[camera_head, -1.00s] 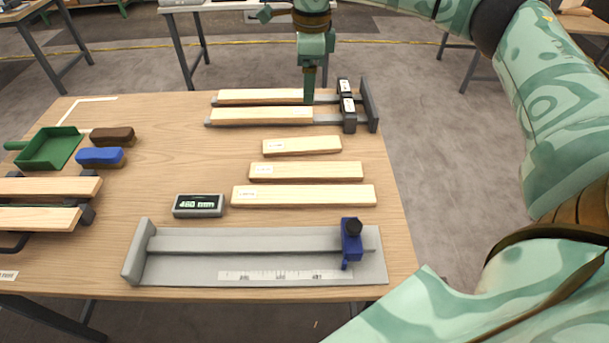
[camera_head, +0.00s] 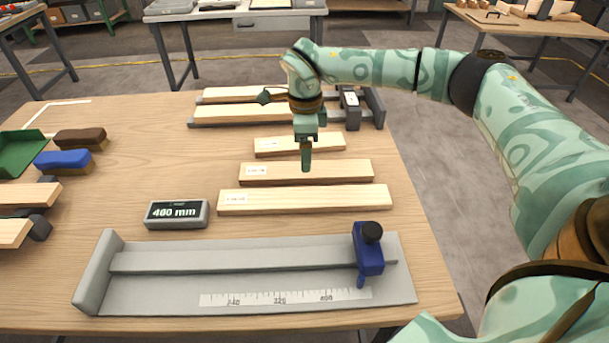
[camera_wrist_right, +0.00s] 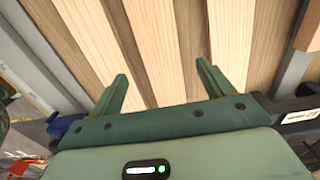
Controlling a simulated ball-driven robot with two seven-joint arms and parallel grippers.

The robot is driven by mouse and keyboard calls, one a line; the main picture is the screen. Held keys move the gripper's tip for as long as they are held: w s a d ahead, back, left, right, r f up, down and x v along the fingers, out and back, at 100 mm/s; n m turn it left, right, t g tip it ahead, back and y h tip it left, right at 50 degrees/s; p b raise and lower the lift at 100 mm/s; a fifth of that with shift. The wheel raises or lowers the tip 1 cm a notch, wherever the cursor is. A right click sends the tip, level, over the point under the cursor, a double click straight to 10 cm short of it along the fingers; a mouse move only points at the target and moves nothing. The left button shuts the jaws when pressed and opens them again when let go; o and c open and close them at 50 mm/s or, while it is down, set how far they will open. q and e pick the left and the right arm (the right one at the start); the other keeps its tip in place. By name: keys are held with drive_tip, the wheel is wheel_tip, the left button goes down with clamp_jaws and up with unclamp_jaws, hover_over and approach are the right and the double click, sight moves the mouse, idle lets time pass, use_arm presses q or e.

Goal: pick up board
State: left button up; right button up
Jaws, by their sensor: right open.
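Three loose pale boards lie on the workbench, a short one (camera_head: 272,147), a middle one (camera_head: 345,172) and the longest (camera_head: 305,201) nearest me. My left gripper is out of view.
A grey measuring fixture (camera_head: 150,290) with a blue stop (camera_head: 369,254) lies in front. A display (camera_head: 177,214) reads 460 or 400 mm. Clamped boards (camera_head: 240,112) sit behind. Brushes (camera_head: 64,161), a green dustpan (camera_head: 18,152) and more boards (camera_head: 28,195) are at left.

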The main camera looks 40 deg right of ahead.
drive_tip(key=f+b, duration=0.2)
drive_tip(key=f, duration=0.4)
drive_tip(key=shift+d+f, duration=0.1)
drive_tip(key=shift+d, duration=0.1)
drive_tip(key=shift+c, duration=0.9)
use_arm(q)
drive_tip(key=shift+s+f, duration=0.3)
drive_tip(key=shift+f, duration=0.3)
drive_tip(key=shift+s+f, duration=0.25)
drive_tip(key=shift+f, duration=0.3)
use_arm(e)
drive_tip(key=c, duration=1)
